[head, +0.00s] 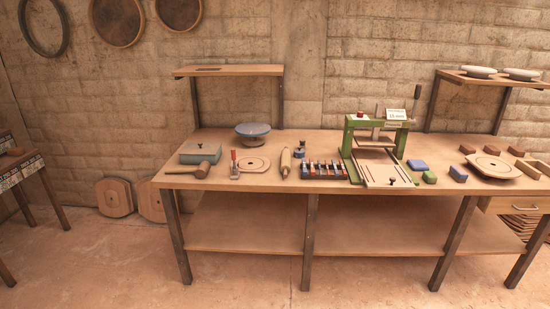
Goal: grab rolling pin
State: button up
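A wooden rolling pin (286,162) lies on the long wooden workbench (240,183), left of its middle. It points away from me, with its near handle close to the bench's front edge. A round wooden board lies just left of it, and a rack of blue and red pieces is just right of it. Nothing covers the pin. My gripper does not show in the head view.
The rack (323,169) and a green press (376,140) stand to the right. Open floor (110,265) lies in front.

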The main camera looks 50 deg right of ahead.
aim_at(285, 163)
jog(key=z, duration=0.15)
jog(key=i, duration=1.2)
jog(key=z, duration=0.35)
